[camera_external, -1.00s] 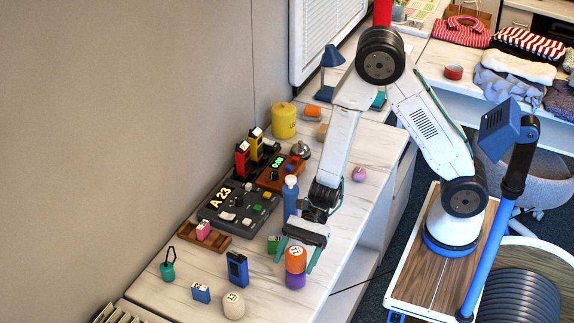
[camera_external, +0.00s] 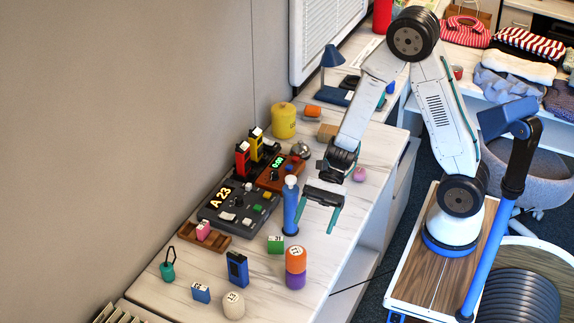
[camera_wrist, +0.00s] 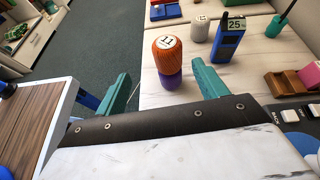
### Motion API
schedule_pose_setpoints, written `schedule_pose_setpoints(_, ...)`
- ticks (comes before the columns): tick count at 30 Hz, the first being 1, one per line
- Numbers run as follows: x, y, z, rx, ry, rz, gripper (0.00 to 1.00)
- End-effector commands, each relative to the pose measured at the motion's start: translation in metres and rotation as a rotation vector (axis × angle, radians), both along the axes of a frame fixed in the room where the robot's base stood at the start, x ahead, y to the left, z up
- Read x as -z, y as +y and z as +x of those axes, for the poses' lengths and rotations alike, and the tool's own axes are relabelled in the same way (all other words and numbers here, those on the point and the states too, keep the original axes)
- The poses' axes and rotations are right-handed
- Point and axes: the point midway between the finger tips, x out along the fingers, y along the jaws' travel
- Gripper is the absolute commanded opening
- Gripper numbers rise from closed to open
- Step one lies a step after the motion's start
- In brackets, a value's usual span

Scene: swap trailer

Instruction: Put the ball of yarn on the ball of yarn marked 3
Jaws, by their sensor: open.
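An orange rounded piece (camera_external: 295,262), like a ball of yarn, sits upright on top of a purple one (camera_external: 295,281) near the front right table edge. In the wrist view the orange one (camera_wrist: 167,50) bears a label that looks like 11, and the purple one (camera_wrist: 171,81) shows below it. The purple one's top is covered, and I read no number on it. A cream ball (camera_external: 233,306), apparently marked 13, stands left of the stack. My gripper (camera_external: 316,220) is open and empty, above and behind the stack, with a clear gap; its fingers (camera_wrist: 160,82) are spread in the wrist view.
A blue bottle (camera_external: 291,206) stands close left of my gripper. The control panel (camera_external: 237,213) is farther back. The table's right edge is near.

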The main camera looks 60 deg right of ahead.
Motion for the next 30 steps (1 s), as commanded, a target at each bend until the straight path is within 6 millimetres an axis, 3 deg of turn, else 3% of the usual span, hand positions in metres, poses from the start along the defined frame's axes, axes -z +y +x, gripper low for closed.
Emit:
schedule_pose_setpoints(6, -0.061, -0.016, -0.043, -0.311, -0.287, -0.113, 0.71)
schedule_pose_setpoints(12, -0.101, -0.052, -0.089, -0.627, -0.558, -0.3, 0.71)
schedule_pose_setpoints(18, -0.131, -0.102, -0.125, -0.915, -0.785, -0.554, 0.71)
schedule_pose_setpoints(24, -0.158, -0.152, -0.149, -1.133, -0.924, -0.821, 0.71)
schedule_pose_setpoints(30, -0.173, -0.178, -0.16, -1.232, -0.967, -0.967, 0.71)
